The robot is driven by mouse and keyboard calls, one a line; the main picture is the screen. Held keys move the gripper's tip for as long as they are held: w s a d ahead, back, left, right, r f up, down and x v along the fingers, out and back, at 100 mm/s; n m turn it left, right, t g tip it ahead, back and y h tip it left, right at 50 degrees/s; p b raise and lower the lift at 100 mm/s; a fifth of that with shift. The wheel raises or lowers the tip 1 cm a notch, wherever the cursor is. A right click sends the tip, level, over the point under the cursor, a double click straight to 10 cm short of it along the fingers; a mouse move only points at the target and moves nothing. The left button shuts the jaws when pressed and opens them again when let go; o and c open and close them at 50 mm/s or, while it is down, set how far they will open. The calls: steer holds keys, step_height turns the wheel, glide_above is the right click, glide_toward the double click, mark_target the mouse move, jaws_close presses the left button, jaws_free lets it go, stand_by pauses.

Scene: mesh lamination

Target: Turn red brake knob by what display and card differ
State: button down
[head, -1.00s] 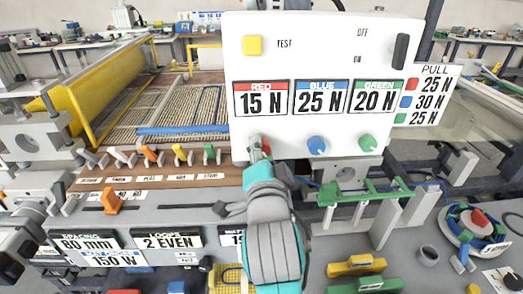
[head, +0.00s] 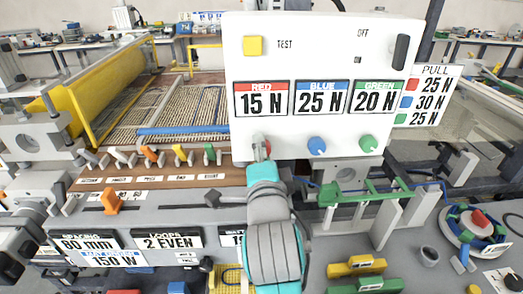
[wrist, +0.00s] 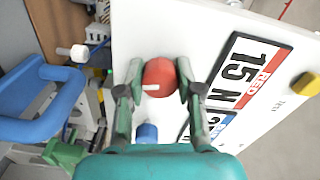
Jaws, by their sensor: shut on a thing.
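The red brake knob (wrist: 158,78) is between the two fingers of my gripper (wrist: 160,84) in the wrist view, and the fingers are shut on its sides. A pale mark shows on the knob. In the head view my gripper (head: 260,158) covers much of the knob below the red display (head: 261,98), which reads 15 N. The blue display (head: 321,97) reads 25 N and the green display (head: 377,96) reads 20 N. The PULL card (head: 430,95) reads red 25 N, blue 30 N, green 25 N.
The blue knob (head: 317,145) and green knob (head: 367,143) sit right of the red one on the white panel (head: 310,60). A yellow TEST button (head: 252,45) and a black OFF/ON switch (head: 401,51) are above. Green bracketry (head: 360,193) stands below the panel.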

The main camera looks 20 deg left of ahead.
steer(key=c, duration=0.7)
jaws_free()
steer(key=shift+c, duration=0.2)
steer(key=v, duration=0.7)
steer(key=shift+s, duration=0.25)
steer(key=shift+s+d+f, duration=0.1)
steer(key=shift+d, duration=0.05)
